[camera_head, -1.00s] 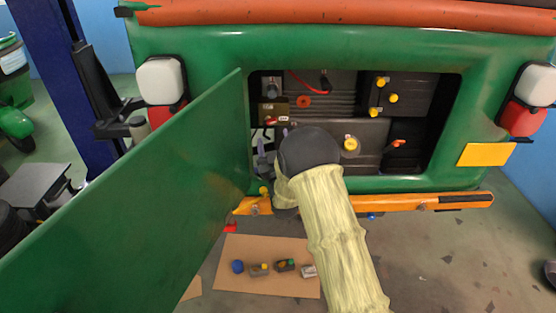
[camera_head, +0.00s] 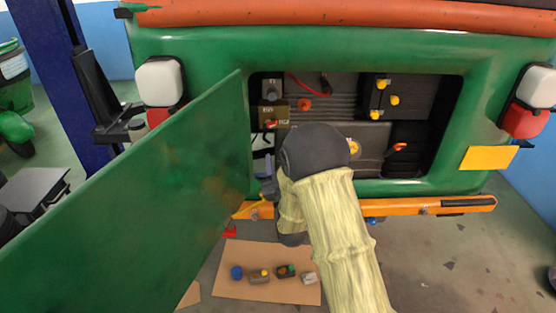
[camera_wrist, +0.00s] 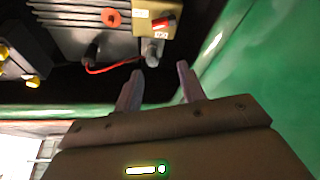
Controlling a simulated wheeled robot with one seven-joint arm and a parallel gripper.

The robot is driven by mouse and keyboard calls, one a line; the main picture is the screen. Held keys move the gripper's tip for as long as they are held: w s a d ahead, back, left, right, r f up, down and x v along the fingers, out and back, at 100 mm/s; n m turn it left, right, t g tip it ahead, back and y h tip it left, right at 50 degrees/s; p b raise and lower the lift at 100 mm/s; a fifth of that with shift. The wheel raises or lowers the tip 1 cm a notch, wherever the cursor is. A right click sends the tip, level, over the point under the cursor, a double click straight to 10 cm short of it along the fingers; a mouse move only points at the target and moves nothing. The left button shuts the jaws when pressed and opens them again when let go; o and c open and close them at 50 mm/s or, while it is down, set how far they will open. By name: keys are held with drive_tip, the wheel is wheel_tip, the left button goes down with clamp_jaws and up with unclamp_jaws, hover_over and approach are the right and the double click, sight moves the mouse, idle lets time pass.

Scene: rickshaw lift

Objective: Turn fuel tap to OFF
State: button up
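A small tan plate (camera_head: 279,111) with a red lever (camera_head: 271,124) and pale labels sits at the upper left inside the open rear bay. It looks like the fuel tap; the label text is too small to read surely. In the wrist view the plate (camera_wrist: 143,10) and the red lever (camera_wrist: 163,21) show at the top, beyond my fingertips. My gripper (camera_wrist: 160,70) is open and empty, with a clear gap between its two purple-grey fingers. In the head view my gripper (camera_head: 268,168) is below the plate, apart from it, partly hidden by my wrist.
The green door (camera_head: 150,205) stands open to the left, close to my gripper. An orange bumper bar (camera_head: 400,206) runs below the bay. Yellow knobs (camera_head: 381,84) and an orange handle (camera_head: 398,147) are to the right. A red cable (camera_wrist: 112,68) hangs near the lever.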

drive_tip(key=shift+w+d+m+g+h, duration=0.15)
drive_tip(key=shift+d+m+g+h, duration=0.15)
drive_tip(key=shift+d+g, duration=0.35)
drive_tip(key=shift+c, duration=0.2)
drive_tip(key=s+d+f+m+g+h, duration=0.25)
drive_tip(key=s+d+f+g, duration=0.25)
drive_tip(key=s+d+g, duration=0.4)
drive_tip(key=s+d+f+m+g, duration=0.1)
drive_tip(key=s+g, duration=0.3)
drive_tip(key=s, duration=0.6)
drive_tip(key=s+d+f+m+g, duration=0.1)
drive_tip(key=s+g, duration=0.4)
drive_tip(key=s, duration=0.5)
drive_tip(key=shift+d+m, duration=0.65)
drive_tip(key=shift+d, duration=0.15)
drive_tip(key=shift+s, duration=0.2)
